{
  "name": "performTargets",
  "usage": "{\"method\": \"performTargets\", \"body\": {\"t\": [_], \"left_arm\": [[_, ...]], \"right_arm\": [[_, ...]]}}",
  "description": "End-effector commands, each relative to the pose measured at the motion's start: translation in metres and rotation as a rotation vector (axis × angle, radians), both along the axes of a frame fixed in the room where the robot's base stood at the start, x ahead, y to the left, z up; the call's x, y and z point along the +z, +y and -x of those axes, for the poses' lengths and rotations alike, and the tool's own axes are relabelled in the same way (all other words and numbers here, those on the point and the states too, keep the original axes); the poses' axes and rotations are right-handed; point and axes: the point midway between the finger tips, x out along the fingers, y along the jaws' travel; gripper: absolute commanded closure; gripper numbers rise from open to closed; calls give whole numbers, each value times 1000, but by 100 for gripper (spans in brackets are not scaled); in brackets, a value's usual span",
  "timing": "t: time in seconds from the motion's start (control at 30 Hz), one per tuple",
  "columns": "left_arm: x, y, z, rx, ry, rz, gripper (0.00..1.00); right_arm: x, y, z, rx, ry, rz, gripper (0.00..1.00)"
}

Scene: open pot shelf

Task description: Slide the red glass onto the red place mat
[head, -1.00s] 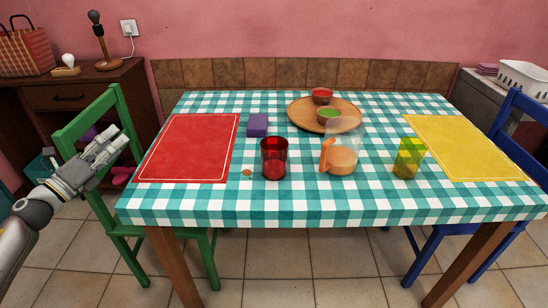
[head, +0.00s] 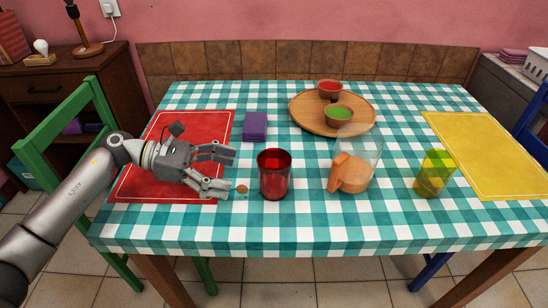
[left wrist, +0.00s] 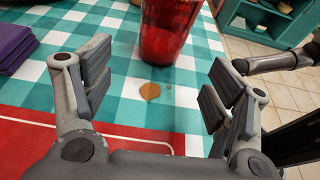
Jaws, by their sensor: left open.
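The red glass (head: 274,175) stands upright on the checked tablecloth, to the right of the red place mat (head: 135,182). It also shows in the left wrist view (left wrist: 168,32), ahead of the fingers. My left gripper (head: 229,171) is open and empty over the right edge of the mat. Its fingers point right toward the glass, with a gap between. The place mat's edge shows below the gripper in the left wrist view (left wrist: 30,140). My arm covers part of the mat in the head view. My right gripper is not in view.
A small brown disc (head: 242,188) lies between gripper and glass. Purple napkins (head: 255,126) lie behind it. A pitcher with orange drink (head: 353,172), a yellow-green glass (head: 434,174) and a round wooden tray (head: 306,118) with bowls stand to the right. A green chair (head: 50,158) is at left.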

Motion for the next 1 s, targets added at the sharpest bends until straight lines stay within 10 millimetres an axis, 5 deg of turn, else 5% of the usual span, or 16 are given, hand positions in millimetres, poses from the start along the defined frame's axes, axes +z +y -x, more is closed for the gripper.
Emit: {"method": "performTargets", "body": {"t": [0.57,1.0], "left_arm": [[-16,-61,1,-7,1,0,21],[-29,-93,1,-5,-2,-1,21]], "right_arm": [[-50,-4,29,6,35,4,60],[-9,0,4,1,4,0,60]]}}
